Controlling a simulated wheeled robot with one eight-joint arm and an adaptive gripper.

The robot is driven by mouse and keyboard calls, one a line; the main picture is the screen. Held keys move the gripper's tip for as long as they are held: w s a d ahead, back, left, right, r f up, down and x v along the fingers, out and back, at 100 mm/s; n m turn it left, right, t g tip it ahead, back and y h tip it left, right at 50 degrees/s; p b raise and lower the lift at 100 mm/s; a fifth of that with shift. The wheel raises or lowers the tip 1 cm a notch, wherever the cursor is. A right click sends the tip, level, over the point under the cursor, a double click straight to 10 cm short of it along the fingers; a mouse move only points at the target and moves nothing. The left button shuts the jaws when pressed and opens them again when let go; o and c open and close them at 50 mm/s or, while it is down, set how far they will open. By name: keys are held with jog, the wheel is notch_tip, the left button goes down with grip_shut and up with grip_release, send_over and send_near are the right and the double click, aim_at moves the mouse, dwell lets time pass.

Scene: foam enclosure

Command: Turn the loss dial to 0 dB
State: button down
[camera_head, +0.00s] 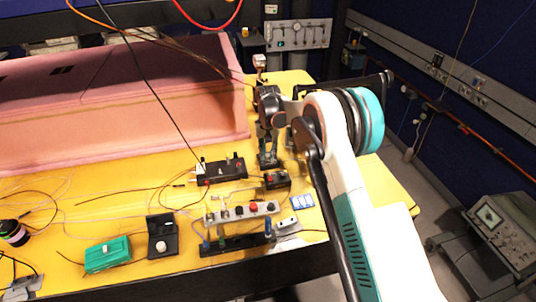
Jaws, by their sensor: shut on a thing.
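My gripper (268,160) points straight down over the yellow table, toward the right of the picture. Its fingers are closed at the far edge of a small dark box (278,181) that has a reddish part on it. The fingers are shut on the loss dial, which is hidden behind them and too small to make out. The dial's scale and its present setting cannot be read from this view.
A black device (220,169) lies left of my gripper. Nearer are a knobbed metal bar (243,211), a black box with a white knob (162,238) and a green box (107,255). Loose cables cross the yellow table (130,190). Pink foam (120,140) walls the back left.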

aim_at(268, 155)
jog(key=n+b, duration=0.2)
jog(key=n, duration=0.4)
dwell(0.6)
jog(key=c, duration=1.4)
grip_release()
jog(key=shift+o, duration=0.2)
jog(key=shift+r, duration=0.1)
notch_tip(268, 155, up, 12)
